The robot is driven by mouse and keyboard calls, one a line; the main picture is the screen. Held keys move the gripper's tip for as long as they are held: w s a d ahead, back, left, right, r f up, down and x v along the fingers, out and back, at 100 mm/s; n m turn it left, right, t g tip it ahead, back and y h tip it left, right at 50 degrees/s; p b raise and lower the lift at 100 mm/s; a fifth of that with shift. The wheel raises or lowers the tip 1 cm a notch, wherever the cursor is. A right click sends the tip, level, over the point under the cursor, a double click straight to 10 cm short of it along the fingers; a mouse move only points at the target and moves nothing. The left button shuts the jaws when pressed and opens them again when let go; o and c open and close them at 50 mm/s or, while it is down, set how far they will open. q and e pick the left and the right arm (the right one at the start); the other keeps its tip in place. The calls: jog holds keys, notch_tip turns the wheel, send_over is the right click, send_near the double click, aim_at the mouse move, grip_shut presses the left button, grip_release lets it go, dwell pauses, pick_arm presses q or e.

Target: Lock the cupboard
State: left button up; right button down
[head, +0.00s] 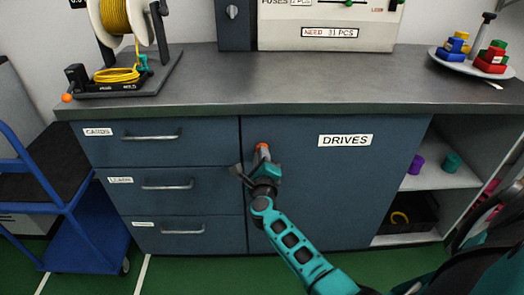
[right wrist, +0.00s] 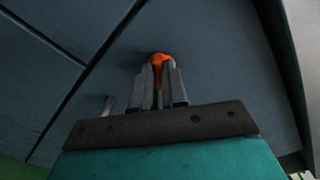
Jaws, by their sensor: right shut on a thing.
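The cupboard (head: 340,190) is the blue-grey door labelled DRIVES, and it sits closed under the counter. An orange key or knob (head: 263,149) is at the upper left of this door; it also shows in the right wrist view (right wrist: 159,60). My right gripper (head: 262,160) is in front of the door, with its fingers (right wrist: 159,85) shut on the orange piece. The gripper hides most of that piece and any lock behind it. A grey handle (right wrist: 108,106) shows left of the fingers in the right wrist view. My left gripper is not in view.
Three drawers (head: 165,152) with bar handles are left of the door. A blue cart (head: 75,215) stands at the far left. Open shelves (head: 440,172) with small cups are at the right. A cable reel (head: 125,45) and a plate of coloured blocks (head: 470,66) stand on the counter (head: 300,85).

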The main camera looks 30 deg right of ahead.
pick_arm(q)
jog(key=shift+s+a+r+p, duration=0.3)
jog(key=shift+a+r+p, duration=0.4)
jog(key=shift+p, duration=0.8)
pick_arm(e)
jog(key=shift+f+n, duration=0.1)
jog(key=shift+n, duration=3.4)
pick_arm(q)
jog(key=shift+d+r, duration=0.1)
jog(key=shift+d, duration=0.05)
pick_arm(e)
jog(key=c, duration=1.2)
grip_release()
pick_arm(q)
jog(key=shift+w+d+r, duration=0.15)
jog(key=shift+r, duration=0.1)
pick_arm(e)
jog(key=shift+o, duration=0.2)
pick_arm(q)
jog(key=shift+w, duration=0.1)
